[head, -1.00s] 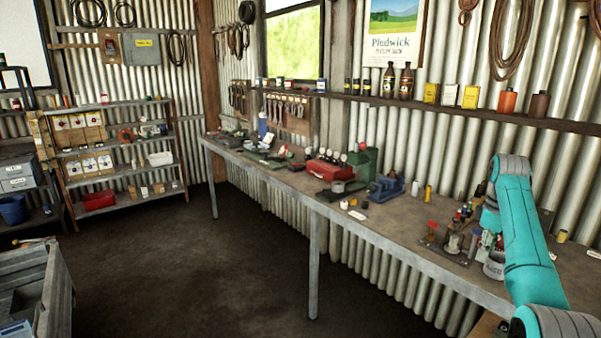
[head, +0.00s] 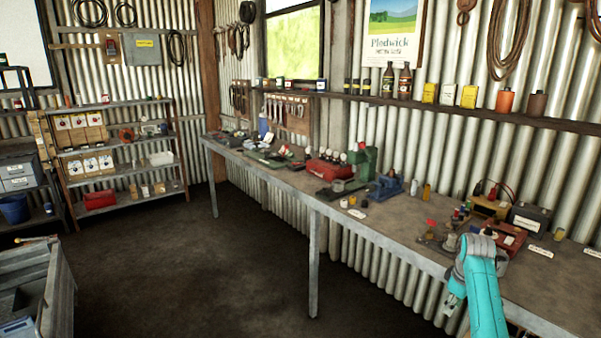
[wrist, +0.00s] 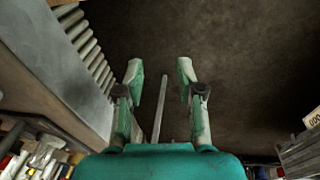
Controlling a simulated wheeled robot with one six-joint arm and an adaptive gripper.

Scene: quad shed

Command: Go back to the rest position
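My gripper (wrist: 160,75) shows in the wrist view with its two fingers apart and nothing between them. It points at the dark floor (wrist: 230,50). In the head view my teal arm is at the lower right, in front of the workbench's front edge. The gripper's end (head: 453,302) shows only in part there, below the bench top. The workbench (head: 400,222) runs along the corrugated wall.
On the bench near my arm are a red box (head: 503,236), a dark grey box (head: 530,219) and small bottles. A grey wooden crate (head: 50,295) stands at the lower left. A shelf unit (head: 125,172) stands at the back left. The middle floor is clear.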

